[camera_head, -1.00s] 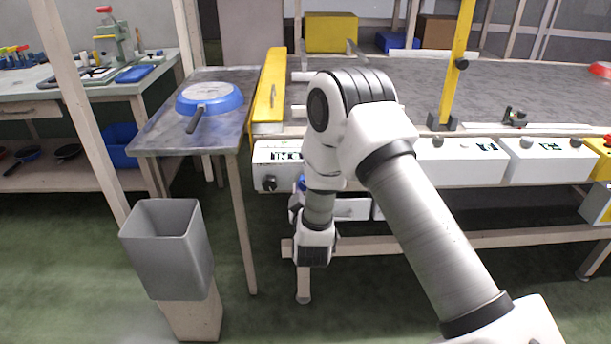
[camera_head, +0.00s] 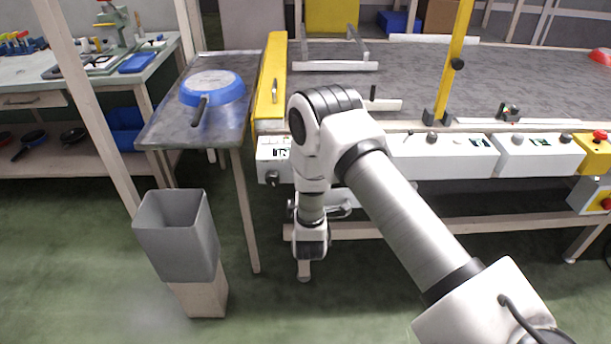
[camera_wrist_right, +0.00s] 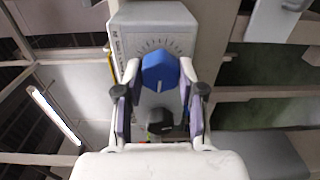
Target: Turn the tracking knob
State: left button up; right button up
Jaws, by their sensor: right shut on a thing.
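A blue knob (camera_wrist_right: 160,71) with a pale pointer line sits on a grey box face (camera_wrist_right: 150,32) with a printed dial scale in the right wrist view. The pointer is roughly along the picture's vertical. My right gripper (camera_wrist_right: 160,82) is shut on the blue knob, one finger at each side. A black knob (camera_wrist_right: 160,121) lies below it, between the fingers but nearer the palm. In the head view my right gripper (camera_head: 311,238) hangs by the conveyor's front left; its fingertips and the blue knob are hidden there. My left gripper is in neither view.
White control boxes (camera_head: 440,155) line the conveyor's (camera_head: 420,80) front edge. A metal table (camera_head: 180,140) with a blue pan (camera_head: 213,87) stands at left. Green floor is clear in front.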

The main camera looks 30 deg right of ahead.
jog(key=shift+n, duration=0.5)
jog(key=shift+p, duration=0.3)
jog(key=o, duration=1.1)
jog(key=shift+o, duration=0.2)
jog(key=v, duration=1.2)
jog(key=shift+f, duration=0.15)
jog(key=shift+w, duration=0.1)
